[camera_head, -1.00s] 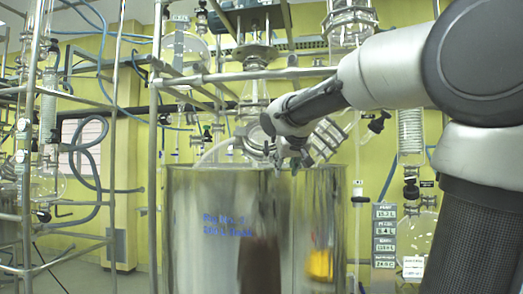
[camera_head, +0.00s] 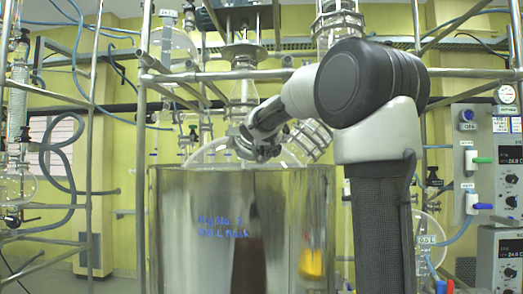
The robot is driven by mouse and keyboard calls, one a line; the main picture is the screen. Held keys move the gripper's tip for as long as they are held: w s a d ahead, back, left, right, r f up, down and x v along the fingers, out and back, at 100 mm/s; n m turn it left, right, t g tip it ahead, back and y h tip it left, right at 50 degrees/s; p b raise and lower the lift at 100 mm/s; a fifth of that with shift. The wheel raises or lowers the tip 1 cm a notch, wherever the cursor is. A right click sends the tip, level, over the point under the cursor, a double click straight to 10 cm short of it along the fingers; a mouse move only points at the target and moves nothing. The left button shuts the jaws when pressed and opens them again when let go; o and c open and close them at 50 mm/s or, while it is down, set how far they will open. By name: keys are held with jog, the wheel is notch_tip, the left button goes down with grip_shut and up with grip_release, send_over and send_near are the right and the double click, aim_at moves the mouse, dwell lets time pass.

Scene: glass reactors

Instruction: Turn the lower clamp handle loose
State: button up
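My gripper (camera_head: 258,150) is just above the vessel's rim, in front of the glassware there. Its fingers are small and overlap the background, so I cannot tell whether they are open or shut, or touch anything. I cannot make out the lower clamp handle; it may be hidden behind my gripper or arm.
Metal rack bars (camera_head: 300,75) cross behind my arm. Control boxes (camera_head: 498,180) with knobs and displays stand at the right. Tubing and glassware (camera_head: 18,185) hang at the left.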

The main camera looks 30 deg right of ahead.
grip_shut()
jog(key=shift+n, duration=0.3)
jog(key=n+y, duration=0.2)
jog(key=n, duration=0.4)
jog(key=shift+n+y, duration=0.7)
jog(key=shift+n, duration=1.3)
grip_release()
